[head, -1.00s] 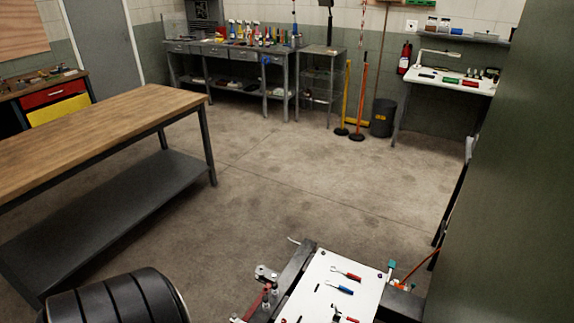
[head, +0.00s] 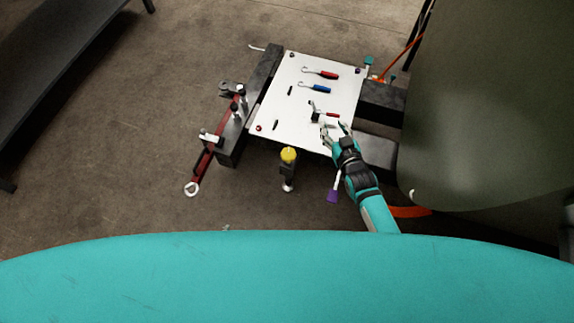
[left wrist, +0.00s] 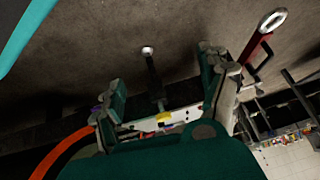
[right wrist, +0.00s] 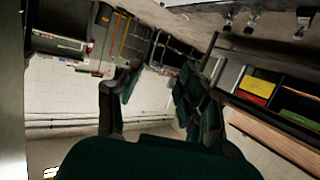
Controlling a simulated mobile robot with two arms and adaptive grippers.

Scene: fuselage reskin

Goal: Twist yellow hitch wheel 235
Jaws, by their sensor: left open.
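The yellow hitch wheel (head: 289,154) sits atop a dark upright post at the near edge of the white board in the head view. In the left wrist view, a yellow patch (left wrist: 163,117) that looks like it shows beyond my left gripper (left wrist: 162,82). That gripper is open, its fingers apart and nothing between them that I can see clearly held.
The white board (head: 318,72) carries red and blue handled tools. A red bar with a ring end (head: 200,165) and clamps stand at its left. A large dark green curved panel (head: 490,100) closes off the right. Open concrete floor lies to the left.

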